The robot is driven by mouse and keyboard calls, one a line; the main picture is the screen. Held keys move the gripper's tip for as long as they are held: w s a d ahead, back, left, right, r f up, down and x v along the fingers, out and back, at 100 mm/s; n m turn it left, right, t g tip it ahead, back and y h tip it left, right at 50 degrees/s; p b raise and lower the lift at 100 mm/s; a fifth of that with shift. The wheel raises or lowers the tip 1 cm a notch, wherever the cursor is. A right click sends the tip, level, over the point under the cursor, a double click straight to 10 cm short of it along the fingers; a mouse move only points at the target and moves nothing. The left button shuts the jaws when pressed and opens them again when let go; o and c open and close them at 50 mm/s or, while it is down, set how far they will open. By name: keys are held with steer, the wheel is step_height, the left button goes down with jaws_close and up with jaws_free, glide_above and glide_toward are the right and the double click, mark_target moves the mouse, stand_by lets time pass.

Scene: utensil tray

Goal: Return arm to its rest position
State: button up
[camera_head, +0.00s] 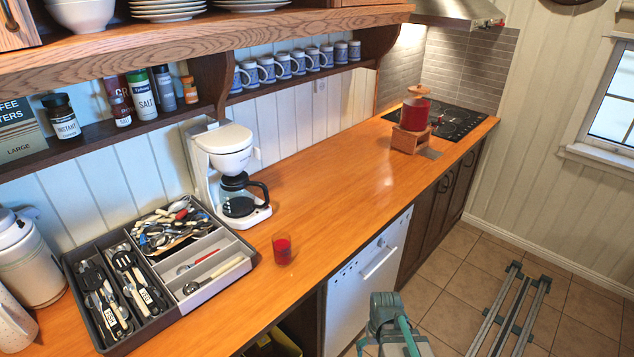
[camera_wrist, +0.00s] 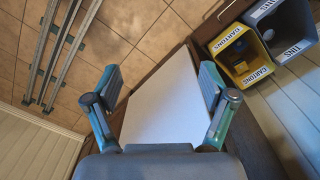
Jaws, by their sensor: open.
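My gripper (camera_wrist: 160,84) is open and empty in the wrist view. Its two fingers stand wide apart, with only a pale panel, which looks like the dishwasher front, and the tiled floor behind them. Nothing touches the fingers. In the head view, a teal and grey part of my arm (camera_head: 390,325) shows at the bottom edge, in front of the counter and beside the white dishwasher (camera_head: 368,270). I cannot make out the fingertips there.
The wooden counter (camera_head: 335,190) bears a utensil tray (camera_head: 205,297), a coffee maker (camera_head: 222,150), a red glass (camera_head: 282,250) and a red pot (camera_head: 415,112). Floor rails (camera_head: 515,310) lie at right. A yellow bin (camera_wrist: 240,55) and a grey bin (camera_wrist: 283,28) stand near the cabinets.

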steer(key=s+f+g+b, duration=0.6)
steer(key=s+f+b, duration=0.3)
steer(key=s+f, duration=1.7)
steer(key=shift+s+f+g, duration=0.3)
steer(key=shift+s, duration=0.8)
steer(key=shift+a, duration=0.1)
